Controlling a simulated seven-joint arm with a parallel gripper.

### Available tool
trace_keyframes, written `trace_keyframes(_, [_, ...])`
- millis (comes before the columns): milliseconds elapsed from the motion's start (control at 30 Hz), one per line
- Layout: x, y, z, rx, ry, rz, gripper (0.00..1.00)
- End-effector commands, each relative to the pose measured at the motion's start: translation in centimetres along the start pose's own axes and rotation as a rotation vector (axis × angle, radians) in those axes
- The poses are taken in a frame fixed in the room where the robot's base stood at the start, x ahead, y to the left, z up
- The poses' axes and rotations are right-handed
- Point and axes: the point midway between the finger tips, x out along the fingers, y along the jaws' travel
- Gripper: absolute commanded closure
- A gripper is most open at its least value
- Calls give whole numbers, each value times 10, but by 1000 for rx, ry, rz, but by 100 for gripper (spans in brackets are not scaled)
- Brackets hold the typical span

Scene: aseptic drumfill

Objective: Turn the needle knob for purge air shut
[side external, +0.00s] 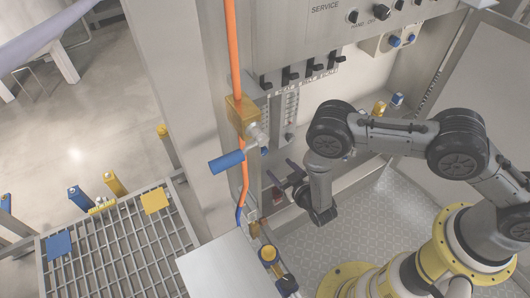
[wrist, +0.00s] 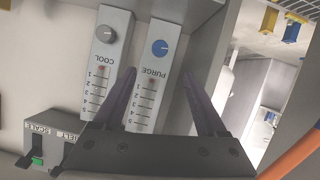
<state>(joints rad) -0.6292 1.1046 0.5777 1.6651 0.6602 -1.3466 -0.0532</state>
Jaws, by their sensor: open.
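In the wrist view the purge flowmeter (wrist: 152,85) is a pale upright panel labelled PURGE, with a numbered scale. Its round blue needle knob (wrist: 160,47) sits at the picture's upper end of the panel, with a light mark on its face. My gripper (wrist: 159,73) is open and empty. Its two dark fingers appear on either side of the purge panel, and the blue knob shows just past the fingertips, between their lines. I cannot tell how far the tips are from the panel. In the side view my gripper (side external: 280,169) is below the small flowmeter panels; the knob is not clear there.
The COOL flowmeter (wrist: 101,75), with a grey knob (wrist: 106,33), stands close beside the purge one. SCALE and BELT switches (wrist: 50,150) are near the left finger. In the side view an orange hose (side external: 235,50) and a brass block (side external: 240,112) with a blue handle (side external: 227,161) stand left of my gripper.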

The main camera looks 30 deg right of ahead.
Motion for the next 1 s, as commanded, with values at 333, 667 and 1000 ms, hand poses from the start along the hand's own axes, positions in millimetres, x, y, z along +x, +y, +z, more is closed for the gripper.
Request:
trace_keyframes(333, [67, 2, 0, 3, 0, 4, 25])
trace_keyframes(667, [115, 1, 1, 1, -2, 1, 25])
trace_keyframes(1000, [125, 0, 0, 0, -2, 0, 25])
